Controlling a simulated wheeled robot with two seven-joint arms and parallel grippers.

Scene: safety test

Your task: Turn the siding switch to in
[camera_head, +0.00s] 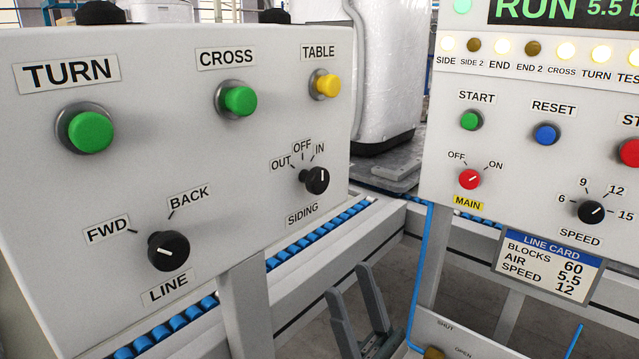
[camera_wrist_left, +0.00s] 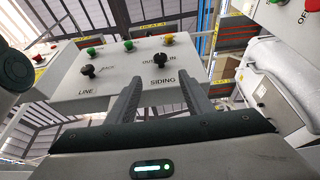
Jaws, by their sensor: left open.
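The siding switch (camera_head: 317,180) is a black knob at the lower right of the left grey panel (camera_head: 215,190). OUT, OFF and IN are printed above it. Its white mark stands about straight up, which looks like OFF rather than IN, though the slanted view makes this unsure. My left gripper (camera_head: 348,280) is open and empty, below and a little right of the switch, apart from it. In the left wrist view the siding switch (camera_wrist_left: 161,60) appears beyond the fingertips (camera_wrist_left: 160,74), between their lines. My right gripper is not in view.
The line knob (camera_head: 168,251) is left of the switch; the green cross button (camera_head: 240,101) and yellow table button (camera_head: 327,86) are above. A second panel (camera_head: 520,180) with a red main switch (camera_head: 469,180) stands right. A blue-roller conveyor (camera_head: 300,249) runs behind. Space before the switch looks clear.

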